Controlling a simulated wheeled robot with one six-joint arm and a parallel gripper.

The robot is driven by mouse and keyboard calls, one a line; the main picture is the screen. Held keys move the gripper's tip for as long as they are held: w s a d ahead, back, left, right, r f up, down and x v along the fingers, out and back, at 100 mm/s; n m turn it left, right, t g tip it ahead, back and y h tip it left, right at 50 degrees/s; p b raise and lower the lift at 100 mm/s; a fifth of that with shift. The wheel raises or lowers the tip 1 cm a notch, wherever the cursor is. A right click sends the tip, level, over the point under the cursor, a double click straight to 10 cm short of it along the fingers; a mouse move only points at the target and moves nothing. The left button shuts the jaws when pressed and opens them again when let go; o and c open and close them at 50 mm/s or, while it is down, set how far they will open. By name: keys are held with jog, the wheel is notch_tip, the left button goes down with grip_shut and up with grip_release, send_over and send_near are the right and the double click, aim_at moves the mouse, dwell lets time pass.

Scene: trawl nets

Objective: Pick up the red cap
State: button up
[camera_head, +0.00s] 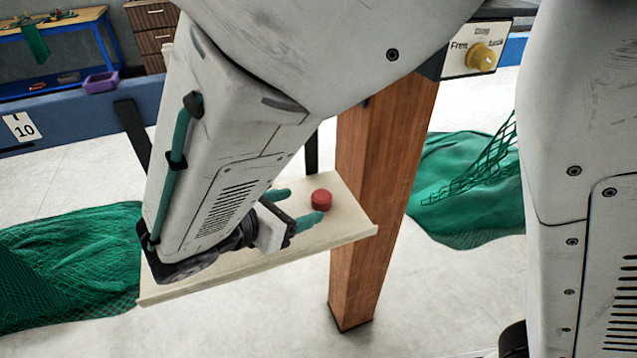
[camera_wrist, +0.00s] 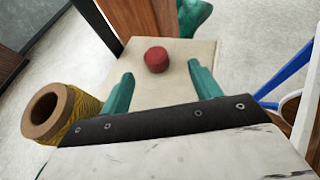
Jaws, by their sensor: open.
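The red cap (camera_head: 322,199) lies on a pale shelf (camera_head: 340,236) near its right end, beside a wooden post. In the wrist view the cap (camera_wrist: 156,60) sits on the shelf (camera_wrist: 190,50) beyond the fingertips, roughly midway between them. My gripper (camera_head: 302,207) has green fingers and is open and empty. Its two fingers also show spread apart in the wrist view (camera_wrist: 159,72), and neither touches the cap. My arm hides much of the shelf in the head view.
A wooden post (camera_head: 380,160) stands right behind the shelf's right end. A spool of yellow twine (camera_wrist: 70,112) is left of my gripper in the wrist view. A knob panel (camera_head: 480,54) is at top right.

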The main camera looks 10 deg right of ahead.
aim_at(315, 203)
jog(key=shift+a+f+n+t, duration=0.3)
jog(key=shift+a+n, duration=0.1)
jog(key=shift+a, duration=0.05)
jog(key=shift+w+d+f, duration=0.1)
jog(key=shift+w+f, duration=0.05)
jog(key=shift+w, duration=0.05)
jog(key=x, duration=0.7)
jog(key=shift+s+f, duration=0.2)
jog(key=shift+f, duration=0.1)
jog(key=c, duration=1.1)
